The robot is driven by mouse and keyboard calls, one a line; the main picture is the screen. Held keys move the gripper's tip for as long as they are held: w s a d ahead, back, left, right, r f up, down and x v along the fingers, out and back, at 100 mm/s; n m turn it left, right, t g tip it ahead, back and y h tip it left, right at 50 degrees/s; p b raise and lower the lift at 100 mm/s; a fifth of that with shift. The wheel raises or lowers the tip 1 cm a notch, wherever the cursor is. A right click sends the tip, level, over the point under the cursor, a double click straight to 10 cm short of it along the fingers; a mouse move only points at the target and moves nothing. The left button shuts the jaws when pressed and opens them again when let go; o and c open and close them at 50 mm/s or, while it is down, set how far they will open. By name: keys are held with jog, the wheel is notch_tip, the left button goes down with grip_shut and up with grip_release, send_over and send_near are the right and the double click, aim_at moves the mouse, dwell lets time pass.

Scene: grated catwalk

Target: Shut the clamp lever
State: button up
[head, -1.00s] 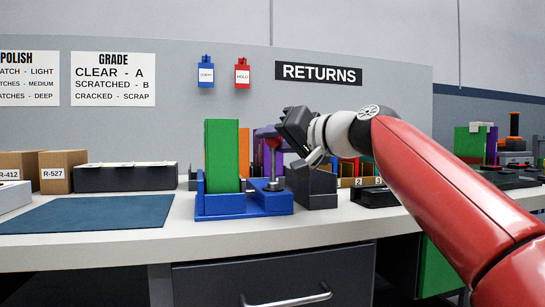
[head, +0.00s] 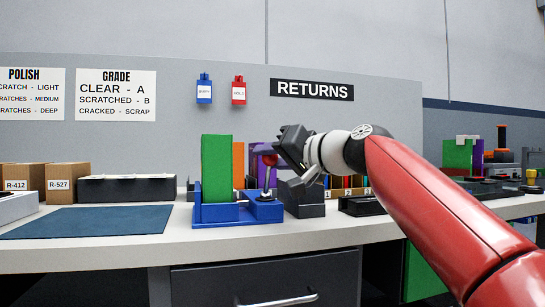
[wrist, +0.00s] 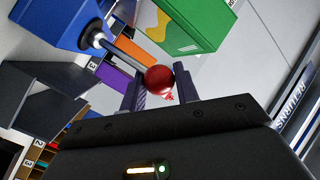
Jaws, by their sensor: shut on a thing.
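The clamp lever is a metal rod with a red ball knob (head: 270,160). It rises from the right part of a blue fixture (head: 236,213) on the bench, and looks near upright in the head view. A tall green block (head: 217,168) stands in the fixture, left of the lever. My gripper (wrist: 158,85) is shut on the red knob (wrist: 159,79), which sits between the two fingers in the wrist view. The lever's rod (wrist: 122,52) runs from the knob up-left to the blue fixture there. In the head view the fingertips are hard to make out.
Orange (head: 239,163) and purple pieces stand behind the fixture. A dark grey block (head: 305,198) is close on its right. A blue mat (head: 85,222) lies clear at left. A long black box (head: 140,188) and cardboard boxes (head: 68,178) stand behind the mat.

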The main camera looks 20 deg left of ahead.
jog(key=shift+a+f, duration=0.15)
jog(key=shift+f, duration=0.15)
jog(key=o, duration=0.9)
jog(key=shift+r, duration=0.1)
jog(key=b+v, duration=0.1)
jog(key=v, duration=0.6)
jog(key=shift+s+d, duration=0.2)
jog(key=shift+d, duration=0.15)
